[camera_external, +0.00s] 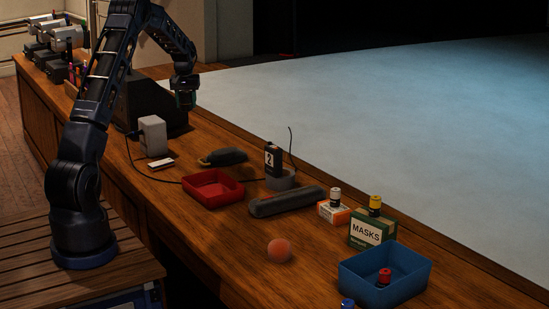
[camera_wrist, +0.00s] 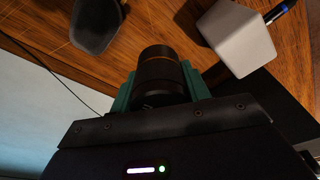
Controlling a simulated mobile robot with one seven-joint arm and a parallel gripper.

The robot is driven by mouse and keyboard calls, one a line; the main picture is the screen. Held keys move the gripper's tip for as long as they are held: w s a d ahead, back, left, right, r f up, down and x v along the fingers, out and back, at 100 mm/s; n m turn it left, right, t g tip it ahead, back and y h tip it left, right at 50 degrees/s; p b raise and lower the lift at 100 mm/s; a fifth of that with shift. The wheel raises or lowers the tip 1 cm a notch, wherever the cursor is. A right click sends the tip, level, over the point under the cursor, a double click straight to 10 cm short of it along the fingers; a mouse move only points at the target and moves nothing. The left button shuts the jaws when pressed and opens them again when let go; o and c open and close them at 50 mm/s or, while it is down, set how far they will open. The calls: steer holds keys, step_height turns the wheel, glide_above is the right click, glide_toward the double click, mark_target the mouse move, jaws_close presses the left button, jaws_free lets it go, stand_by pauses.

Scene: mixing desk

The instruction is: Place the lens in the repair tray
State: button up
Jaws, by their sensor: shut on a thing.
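My gripper (camera_external: 186,99) is raised above the back part of the desk in the external view. In the wrist view its green fingers (camera_wrist: 160,84) are shut on a black, ringed, cylindrical lens (camera_wrist: 158,68). The lens is hard to make out in the external view. A shallow red tray (camera_external: 228,196) lies empty mid-desk, below and to the right of my gripper. No readable label shows which is the repair tray.
A white box (camera_external: 153,136) with a cable shows in the wrist view too (camera_wrist: 236,38). A MASKS box (camera_external: 367,232) and orange ball (camera_external: 280,250) are farther right.

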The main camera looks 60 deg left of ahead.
steer(key=s+d+r+m, duration=0.1)
steer(key=d, duration=1.8)
glide_above(213, 193)
steer(key=shift+m, duration=0.4)
steer(key=f, duration=2)
steer(key=shift+s+d+f, duration=0.15)
steer(key=shift+d+f, duration=0.05)
steer(key=shift+d, duration=0.1)
steer(key=shift+f, duration=0.1)
steer(key=o, duration=1.2)
